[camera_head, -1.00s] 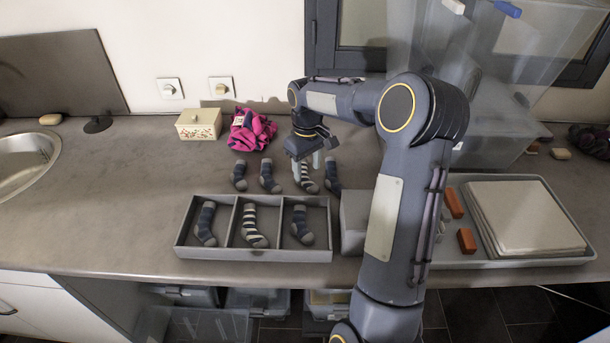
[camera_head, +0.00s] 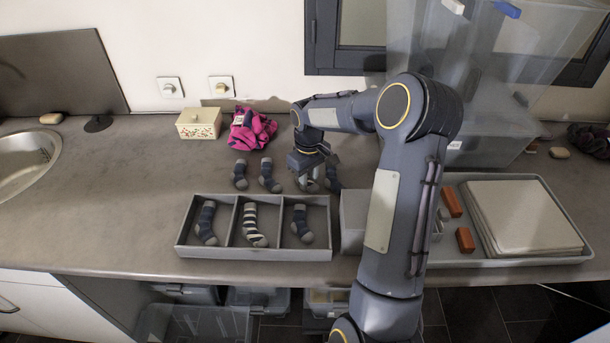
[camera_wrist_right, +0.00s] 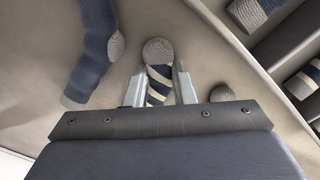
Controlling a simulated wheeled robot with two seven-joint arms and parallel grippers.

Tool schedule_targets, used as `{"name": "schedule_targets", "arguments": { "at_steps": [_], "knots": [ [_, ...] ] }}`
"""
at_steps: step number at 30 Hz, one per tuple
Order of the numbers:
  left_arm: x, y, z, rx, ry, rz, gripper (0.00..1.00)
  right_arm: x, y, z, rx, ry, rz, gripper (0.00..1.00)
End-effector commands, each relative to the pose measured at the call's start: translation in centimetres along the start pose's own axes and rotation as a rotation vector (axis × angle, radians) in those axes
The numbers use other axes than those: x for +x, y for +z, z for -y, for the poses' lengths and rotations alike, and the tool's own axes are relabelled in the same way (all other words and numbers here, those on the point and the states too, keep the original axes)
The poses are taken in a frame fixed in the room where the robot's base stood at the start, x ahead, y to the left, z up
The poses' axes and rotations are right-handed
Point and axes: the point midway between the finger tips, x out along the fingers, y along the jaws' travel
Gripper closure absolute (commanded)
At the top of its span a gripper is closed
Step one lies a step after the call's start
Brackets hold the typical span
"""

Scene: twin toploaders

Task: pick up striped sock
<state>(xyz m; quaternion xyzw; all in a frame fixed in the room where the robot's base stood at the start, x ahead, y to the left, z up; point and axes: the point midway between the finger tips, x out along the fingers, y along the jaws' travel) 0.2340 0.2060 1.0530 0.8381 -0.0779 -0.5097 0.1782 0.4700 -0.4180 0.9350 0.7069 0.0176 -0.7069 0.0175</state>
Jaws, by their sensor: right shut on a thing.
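My right gripper (camera_head: 309,177) is low over the counter behind the divided tray, with its fingers closed on a striped sock (camera_head: 313,186). In the right wrist view the striped sock (camera_wrist_right: 159,85), with a grey end and dark and pale bands, lies between the two fingers (camera_wrist_right: 158,90). The gripper hides much of it in the head view. Another striped sock (camera_head: 254,226) lies in the tray's middle compartment. My left gripper is not in view.
The grey divided tray (camera_head: 284,255) also holds a dark sock (camera_head: 206,222) on the left and one (camera_head: 302,224) on the right. Dark socks (camera_head: 240,175) lie on the counter behind. A pink cloth (camera_head: 250,130) and a box (camera_head: 199,123) stand farther back.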

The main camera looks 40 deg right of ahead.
Motion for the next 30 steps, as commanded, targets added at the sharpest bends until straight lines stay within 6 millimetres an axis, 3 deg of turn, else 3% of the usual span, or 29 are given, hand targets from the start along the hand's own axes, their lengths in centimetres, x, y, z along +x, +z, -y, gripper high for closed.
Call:
{"name": "schedule_targets", "arguments": {
  "at_steps": [9,16,24,30],
  "knots": [
    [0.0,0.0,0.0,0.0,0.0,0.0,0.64,-0.5,0.0,0.0,0.0,0.001,-0.001,0.99],
    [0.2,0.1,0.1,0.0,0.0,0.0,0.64,-3.5,-0.1,0.0,0.001,0.002,-0.005,0.99],
    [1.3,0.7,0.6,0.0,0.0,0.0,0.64,-9.2,3.7,3.5,-0.001,0.004,-0.007,0.99],
    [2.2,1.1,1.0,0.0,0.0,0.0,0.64,-11.1,7.2,6.8,-0.002,0.002,-0.004,0.99]
  ]
}}
